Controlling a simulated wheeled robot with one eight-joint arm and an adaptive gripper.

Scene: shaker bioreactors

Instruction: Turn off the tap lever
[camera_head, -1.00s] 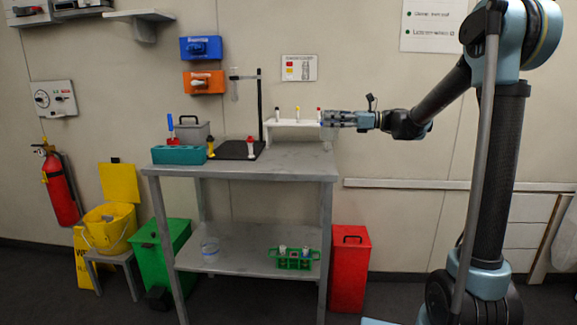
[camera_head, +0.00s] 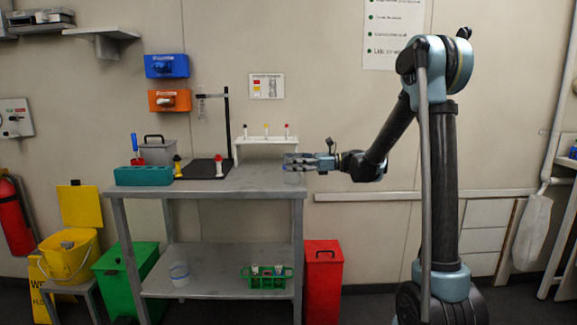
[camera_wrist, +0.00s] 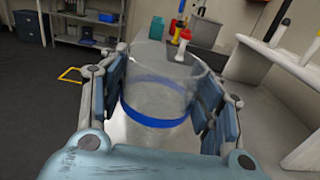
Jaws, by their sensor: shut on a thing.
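I cannot make out a tap lever in either view. In the head view my gripper (camera_head: 293,162) is at the right end of the grey bench (camera_head: 240,183). It is shut on a clear beaker with a blue band, whose walls show between the fingers in the wrist view (camera_wrist: 155,105). My gripper also shows there (camera_wrist: 165,100), with a finger on each side of the beaker. The beaker looks upright. I cannot tell whether its base touches the bench top.
A white rack (camera_head: 265,140) with several capped tubes stands behind my gripper. A black stand (camera_head: 228,125) and a teal block (camera_head: 143,176) are further left. A red bin (camera_head: 323,280) stands right of the bench. A counter edge (camera_head: 565,162) shows at far right.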

